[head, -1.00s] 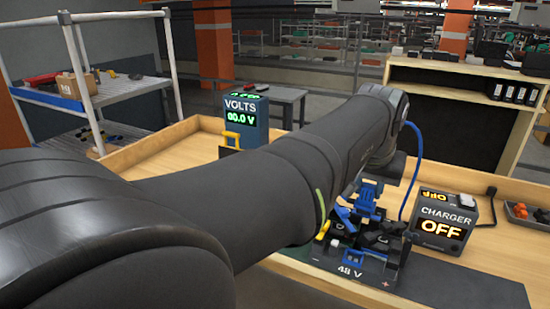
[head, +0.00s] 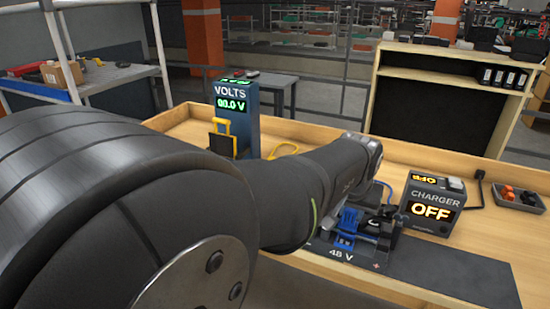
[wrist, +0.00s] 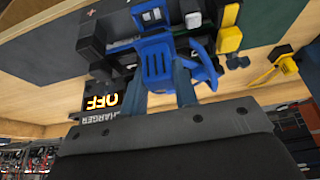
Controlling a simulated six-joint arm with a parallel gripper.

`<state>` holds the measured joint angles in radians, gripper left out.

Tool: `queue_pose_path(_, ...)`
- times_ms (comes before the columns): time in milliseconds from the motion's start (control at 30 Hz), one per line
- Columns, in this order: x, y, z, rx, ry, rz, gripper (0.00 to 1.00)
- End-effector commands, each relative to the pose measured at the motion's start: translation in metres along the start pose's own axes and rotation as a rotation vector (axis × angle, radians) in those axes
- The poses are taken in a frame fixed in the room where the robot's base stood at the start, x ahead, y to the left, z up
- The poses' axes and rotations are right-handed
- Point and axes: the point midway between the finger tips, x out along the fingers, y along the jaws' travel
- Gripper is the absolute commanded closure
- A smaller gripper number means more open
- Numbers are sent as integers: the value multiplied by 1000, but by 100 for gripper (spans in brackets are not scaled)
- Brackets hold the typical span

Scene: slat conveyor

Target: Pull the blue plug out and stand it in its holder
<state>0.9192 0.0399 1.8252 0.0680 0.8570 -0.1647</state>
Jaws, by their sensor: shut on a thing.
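The blue plug (wrist: 157,55) sits between the two fingers of my gripper (wrist: 167,88) in the wrist view, and the jaws are shut on it. In the head view the blue plug (head: 348,218) shows just below the end of my arm, over the dark 48 V unit (head: 342,254). A blue cable (wrist: 205,72) curves beside the plug in the wrist view. I cannot tell whether the plug is still seated in a socket. The plug's holder cannot be made out clearly; my arm hides part of the unit.
The charger (head: 432,205) reads OFF, right of the 48 V unit. A tray of orange pieces (head: 518,199) lies far right. The dark mat (head: 450,272) is clear at front right.

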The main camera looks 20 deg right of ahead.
Motion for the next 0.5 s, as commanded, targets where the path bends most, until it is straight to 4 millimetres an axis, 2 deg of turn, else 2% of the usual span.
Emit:
queue_pose_path(200,15,0,7,0,0,0,100)
queue_pose_path(500,19,0,9,0,1,0,100)
